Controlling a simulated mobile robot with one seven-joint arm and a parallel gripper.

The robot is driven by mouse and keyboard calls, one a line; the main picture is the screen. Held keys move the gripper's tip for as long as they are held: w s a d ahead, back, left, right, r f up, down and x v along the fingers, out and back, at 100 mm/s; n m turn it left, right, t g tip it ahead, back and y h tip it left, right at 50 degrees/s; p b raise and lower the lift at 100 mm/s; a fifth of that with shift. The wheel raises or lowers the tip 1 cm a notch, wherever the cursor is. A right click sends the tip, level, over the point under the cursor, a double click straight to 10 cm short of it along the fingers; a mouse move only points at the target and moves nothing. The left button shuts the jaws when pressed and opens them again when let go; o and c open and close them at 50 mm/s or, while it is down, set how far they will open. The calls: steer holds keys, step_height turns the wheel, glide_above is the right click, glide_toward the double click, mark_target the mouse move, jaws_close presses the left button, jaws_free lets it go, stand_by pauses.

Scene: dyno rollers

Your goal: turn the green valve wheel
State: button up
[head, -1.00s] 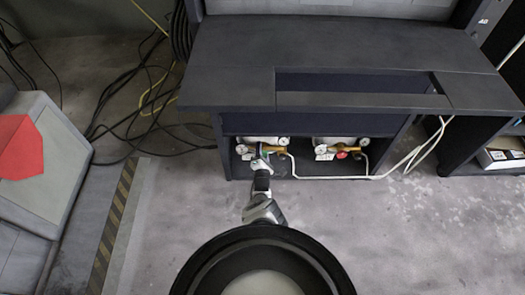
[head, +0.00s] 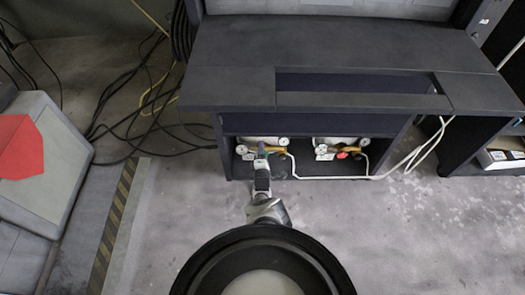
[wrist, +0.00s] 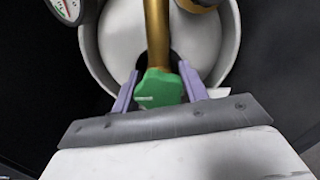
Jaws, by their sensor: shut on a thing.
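The green valve wheel (wrist: 158,88) sits at the end of a brass pipe (wrist: 157,35) in the wrist view, in front of a white cylinder (wrist: 118,32). My gripper (wrist: 160,92) has its two purple fingers on either side of the wheel and is shut on it. In the head view my gripper (head: 261,154) reaches into the left part of the open shelf under the desk. The green wheel is hidden there by my gripper.
A second valve with a red wheel (head: 342,155) sits to the right on the same shelf. A white hose (head: 330,177) runs along the shelf front. The desk top (head: 225,60) overhangs the shelf. Dark shelf walls (wrist: 50,95) flank the cylinder. A pressure gauge (wrist: 66,9) is close at upper left.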

steer(key=o, duration=0.9)
steer(key=shift+o, duration=0.2)
steer(key=s+p, duration=0.7)
steer(key=s, duration=0.6)
steer(key=shift+s, duration=0.4)
